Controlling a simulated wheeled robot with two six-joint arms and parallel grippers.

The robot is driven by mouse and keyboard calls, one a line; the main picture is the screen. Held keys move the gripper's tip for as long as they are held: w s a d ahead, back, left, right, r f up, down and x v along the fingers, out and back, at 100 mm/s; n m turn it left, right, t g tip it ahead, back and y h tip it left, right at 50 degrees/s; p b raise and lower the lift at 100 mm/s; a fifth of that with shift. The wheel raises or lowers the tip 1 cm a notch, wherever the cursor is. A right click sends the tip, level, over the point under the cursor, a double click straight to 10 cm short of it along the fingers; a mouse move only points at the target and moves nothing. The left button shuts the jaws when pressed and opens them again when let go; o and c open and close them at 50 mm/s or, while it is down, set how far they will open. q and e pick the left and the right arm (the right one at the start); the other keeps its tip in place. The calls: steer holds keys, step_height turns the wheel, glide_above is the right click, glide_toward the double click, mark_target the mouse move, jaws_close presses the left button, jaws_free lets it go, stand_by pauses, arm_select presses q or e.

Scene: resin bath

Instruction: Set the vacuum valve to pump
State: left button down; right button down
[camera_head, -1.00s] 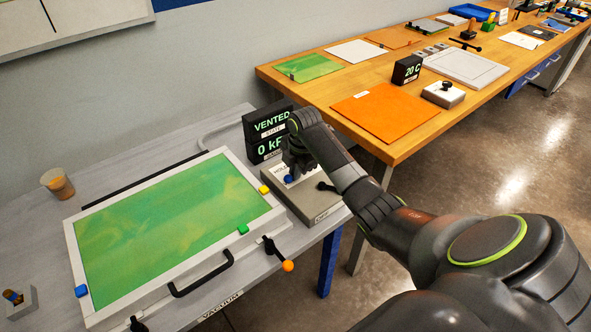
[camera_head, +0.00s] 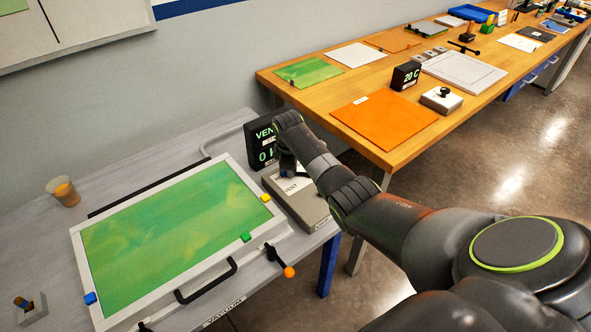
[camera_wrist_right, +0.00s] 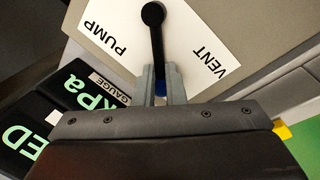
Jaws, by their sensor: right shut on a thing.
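The vacuum valve is a grey box (camera_head: 312,208) beside the green panel in the head view, partly hidden by my right arm. Its white label plate (camera_wrist_right: 195,45) shows PUMP and VENT in the right wrist view. The black lever (camera_wrist_right: 155,45) runs from its round pivot to between my fingers, lying between the two words. The black display (camera_head: 265,143) is partly covered; VEN and 0 are readable. My left gripper is out of view.
The framed green panel (camera_head: 105,300) fills the grey bench's front, with black handles and an orange-tipped lever (camera_head: 280,262). A cup (camera_head: 64,192) stands at left. A wooden table (camera_head: 300,101) with an orange sheet (camera_head: 385,118) lies behind my right arm.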

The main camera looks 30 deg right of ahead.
steer(key=shift+w+d+m, duration=0.2)
steer(key=shift+w+m, duration=0.3)
steer(key=shift+m, duration=0.4)
steer(key=m+b, duration=0.1)
steer(key=w+d+m, duration=0.1)
steer(key=shift+f+m+g+h+b, duration=0.1)
steer(key=shift+m+g+h+b, duration=0.2)
steer(key=shift+m+b, duration=0.1)
steer(key=m+b, duration=0.1)
steer(key=d+m+b, duration=0.1)
steer(key=m, duration=0.1)
steer(key=shift+w+d+g, duration=0.2)
steer(key=shift+w+g, duration=0.1)
steer(key=shift+w+d+m+b, duration=0.15)
steer(key=shift+d+m+b, duration=0.25)
steer(key=shift+m+b, duration=0.35)
steer(key=shift+r, duration=0.2)
steer(key=c, duration=1.5)
jaws_free()
steer(key=shift+f, duration=0.1)
